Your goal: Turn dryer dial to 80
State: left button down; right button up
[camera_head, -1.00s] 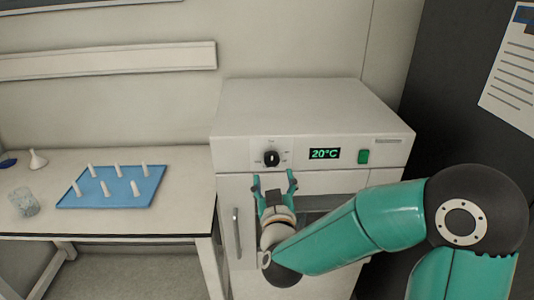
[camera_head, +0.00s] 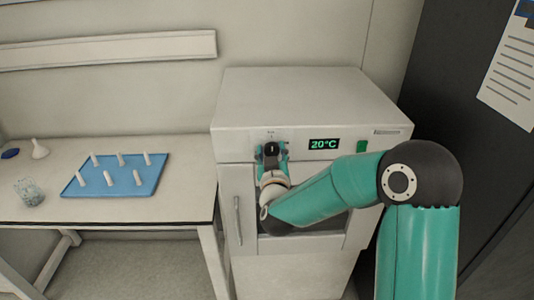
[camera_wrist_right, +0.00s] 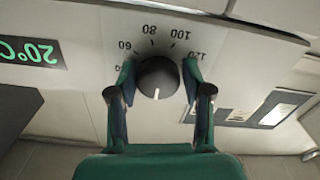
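The dryer (camera_head: 300,95) is a white box-shaped unit with a black round dial (camera_wrist_right: 158,74) on its front panel. In the right wrist view a white mark on the dial points toward the bottom of the picture, away from the printed 60, 80, 100 and 120. The green display (camera_head: 324,144) reads 20°C. My right gripper (camera_head: 272,152) is at the dial, with its fingers open on both sides of the knob. In the right wrist view a narrow gap seems to show on each side; I cannot tell if either finger touches. My left gripper is not in view.
A green switch (camera_head: 362,146) sits right of the display. The dryer's door handle (camera_head: 238,220) is below left. On the left, a table (camera_head: 120,208) holds a blue tray (camera_head: 150,180) with several white pegs, a glass beaker (camera_head: 29,191) and a white funnel (camera_head: 39,149).

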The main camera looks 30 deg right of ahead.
jog(key=c, duration=0.5)
jog(key=shift+a, duration=0.6)
jog(key=shift+c, duration=0.5)
jog(key=shift+s+d, duration=0.1)
jog(key=shift+d, duration=0.3)
jog(key=shift+d+m+b, duration=0.1)
jog(key=shift+m+b, duration=0.4)
jog(key=shift+b, duration=0.55)
jog(key=m+b, duration=1.2)
jog(key=b, duration=0.2)
jog(key=shift+b, duration=0.35)
jog(key=shift+m+b, duration=0.35)
jog(key=shift+m, duration=0.15)
jog(key=m+b, duration=0.3)
jog(key=m, duration=0.1)
jog(key=shift+m+b, duration=0.3)
jog(key=shift+b, duration=0.1)
jog(key=m+b, duration=0.3)
jog(key=m, duration=0.1)
jog(key=shift+m, duration=0.3)
jog(key=m+b, duration=0.4)
jog(key=m, duration=0.1)
jog(key=shift+m+b, duration=1)
jog(key=shift+m, duration=0.8)
